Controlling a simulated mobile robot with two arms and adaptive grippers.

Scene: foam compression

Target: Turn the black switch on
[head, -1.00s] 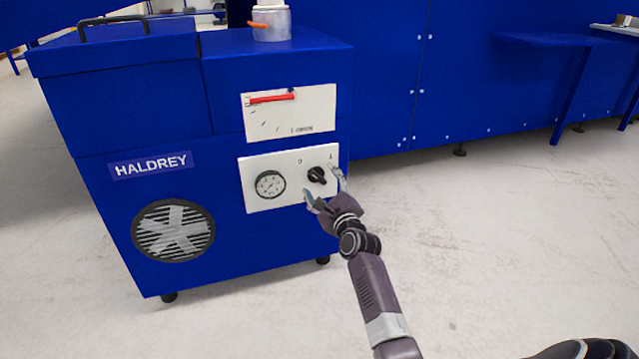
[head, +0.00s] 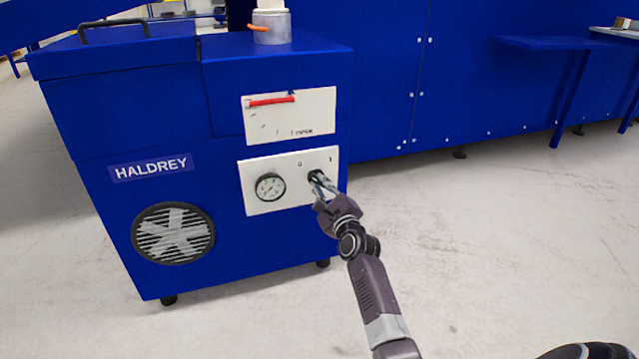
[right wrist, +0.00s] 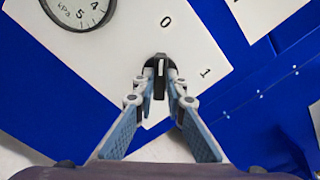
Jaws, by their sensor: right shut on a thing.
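The black switch (head: 314,175) is a rotary knob on the white lower panel (head: 292,194) of the blue machine. In the right wrist view, the knob (right wrist: 159,62) has a white mark that points roughly toward the printed 0; the printed 1 is off to its right. My right gripper (head: 320,183) is shut on the knob. In the right wrist view, its two fingers (right wrist: 160,90) stand on either side of the knob and partly hide it. My left gripper is not in view.
A round pressure gauge (head: 270,186) sits left of the switch. An upper white panel (head: 300,118) with a red lever (head: 271,100) is above it. A vent (head: 173,233) is at lower left. The floor (head: 460,220) to the right is clear.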

